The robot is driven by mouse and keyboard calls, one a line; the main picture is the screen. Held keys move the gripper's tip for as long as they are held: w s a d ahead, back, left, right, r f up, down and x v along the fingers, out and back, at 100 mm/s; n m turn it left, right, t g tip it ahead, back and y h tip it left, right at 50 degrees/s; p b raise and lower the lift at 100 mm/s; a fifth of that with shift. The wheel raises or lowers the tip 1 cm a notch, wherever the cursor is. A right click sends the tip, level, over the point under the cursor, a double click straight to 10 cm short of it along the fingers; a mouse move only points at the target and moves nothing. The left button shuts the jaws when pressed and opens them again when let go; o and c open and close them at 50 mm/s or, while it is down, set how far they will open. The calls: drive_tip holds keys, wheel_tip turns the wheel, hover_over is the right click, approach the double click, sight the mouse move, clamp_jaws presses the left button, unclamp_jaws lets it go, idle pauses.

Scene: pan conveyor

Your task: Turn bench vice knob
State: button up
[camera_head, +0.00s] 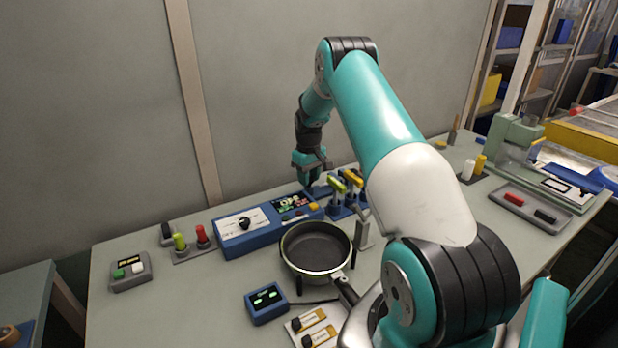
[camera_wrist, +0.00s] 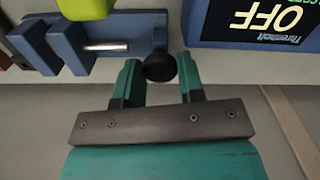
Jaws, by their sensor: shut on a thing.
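The bench vice (camera_wrist: 62,42) is blue, with a bare metal screw (camera_wrist: 106,47) between its parts, at the upper left of the wrist view. Its round black knob (camera_wrist: 160,67) sits at the end of the screw. My gripper (camera_wrist: 159,72) has one teal finger on each side of the knob and is shut on it. In the head view my gripper (camera_head: 307,183) reaches down at the back of the bench, just right of the blue control box. The knob is hidden there by my gripper.
The blue control box (camera_head: 233,242), its display reading OFF, stands beside the vice. A black pan (camera_head: 316,247) lies in front. A beige wall (camera_head: 90,120) rises behind the bench.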

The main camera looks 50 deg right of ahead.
drive_tip(key=shift+w+d+r, duration=0.1)
idle(0.3)
drive_tip(key=o, duration=0.9)
wheel_tip(320, 180, up, 17)
drive_tip(key=shift+r+b, duration=0.15)
drive_tip(key=shift+b, duration=1)
